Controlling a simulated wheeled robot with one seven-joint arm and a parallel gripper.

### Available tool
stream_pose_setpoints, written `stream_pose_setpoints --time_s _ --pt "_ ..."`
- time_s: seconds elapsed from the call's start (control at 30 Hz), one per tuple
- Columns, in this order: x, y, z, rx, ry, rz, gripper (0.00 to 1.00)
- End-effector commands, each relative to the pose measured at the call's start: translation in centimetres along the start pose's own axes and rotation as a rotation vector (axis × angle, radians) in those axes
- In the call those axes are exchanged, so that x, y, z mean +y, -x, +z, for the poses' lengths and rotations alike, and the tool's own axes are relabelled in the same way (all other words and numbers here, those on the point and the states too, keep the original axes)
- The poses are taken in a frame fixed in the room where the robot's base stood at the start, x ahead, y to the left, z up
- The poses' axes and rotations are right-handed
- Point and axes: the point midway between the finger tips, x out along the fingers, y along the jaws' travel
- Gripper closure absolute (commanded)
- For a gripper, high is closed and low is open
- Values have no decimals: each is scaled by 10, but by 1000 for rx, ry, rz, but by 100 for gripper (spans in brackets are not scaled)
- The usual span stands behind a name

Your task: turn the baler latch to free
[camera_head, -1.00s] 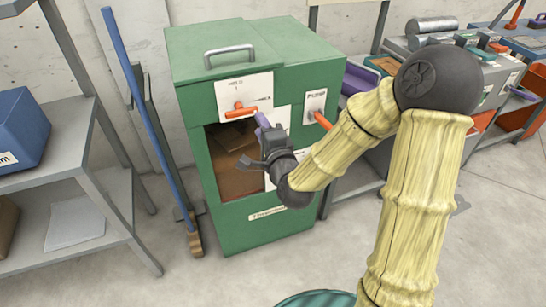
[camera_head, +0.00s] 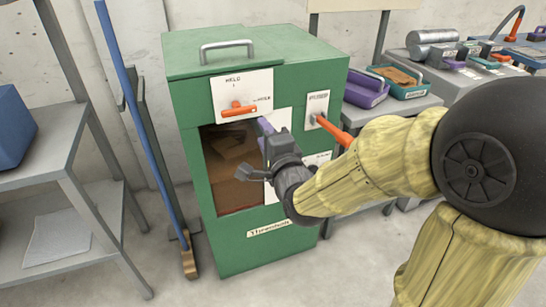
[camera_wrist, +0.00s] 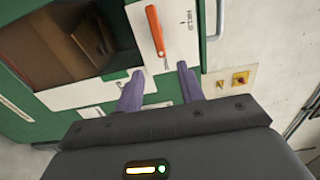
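The green baler (camera_head: 190,180) stands upright with a white latch plate (camera_head: 225,84) on its upper front. The orange latch (camera_head: 238,110) lies roughly level in the head view, below the word HELD; a second label to its right is too small to read surely. It also shows in the wrist view (camera_wrist: 155,30), just beyond my fingertips. My gripper (camera_wrist: 160,80) is open, with a gap between its two purple fingers and nothing in it. In the head view my gripper (camera_head: 267,126) is just below and right of the latch, apparently apart from it.
A second orange lever (camera_head: 334,132) sits on the baler's right face, close to my forearm. An opening (camera_head: 230,165) is below the latch plate. A grey shelf (camera_head: 70,205) and blue-handled broom (camera_head: 135,120) stand left. Purple (camera_head: 365,90) and teal bins are at the right.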

Motion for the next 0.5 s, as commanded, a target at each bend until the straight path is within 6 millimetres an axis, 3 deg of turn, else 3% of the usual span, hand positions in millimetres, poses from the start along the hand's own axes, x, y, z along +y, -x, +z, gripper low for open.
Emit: stream_pose_setpoints --time_s 0.5 --pt "5 28 1 -3 7 2 62"
